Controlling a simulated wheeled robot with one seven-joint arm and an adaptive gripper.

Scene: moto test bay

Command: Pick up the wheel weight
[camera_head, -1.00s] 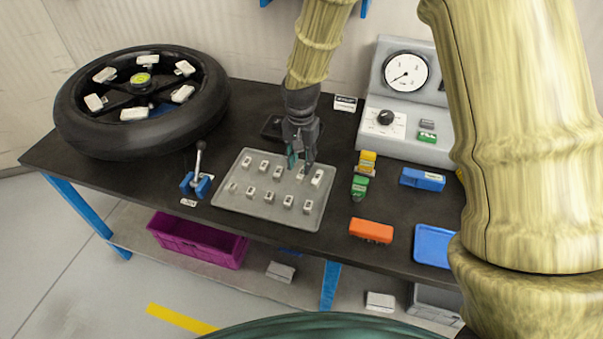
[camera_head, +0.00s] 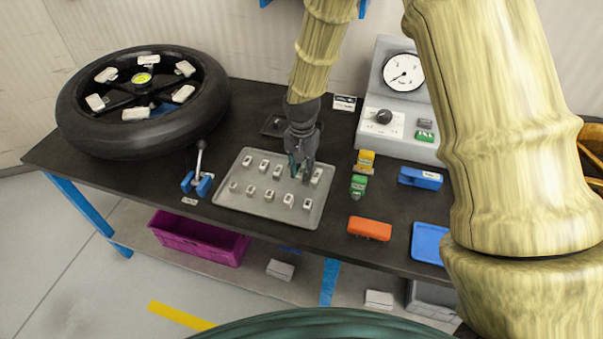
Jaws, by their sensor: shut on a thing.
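A grey metal tray (camera_head: 225,203) on the dark bench holds several small pale wheel weights in two rows. My gripper (camera_head: 302,173) points down over the back row, toward its right end. It is shut on a wheel weight there, which its fingers mostly hide. I cannot tell whether that weight still touches the tray. Another wheel weight (camera_head: 317,176) stands just right of the fingers. The front row, including one weight (camera_head: 288,200), lies nearer the bench's front edge.
A wheel with a black tyre (camera_head: 85,135) lies at the left. A blue clamp with a lever (camera_head: 198,181) stands left of the tray. Yellow and green blocks (camera_head: 365,161), an orange block (camera_head: 370,228) and a gauge box (camera_head: 390,132) are to the right.

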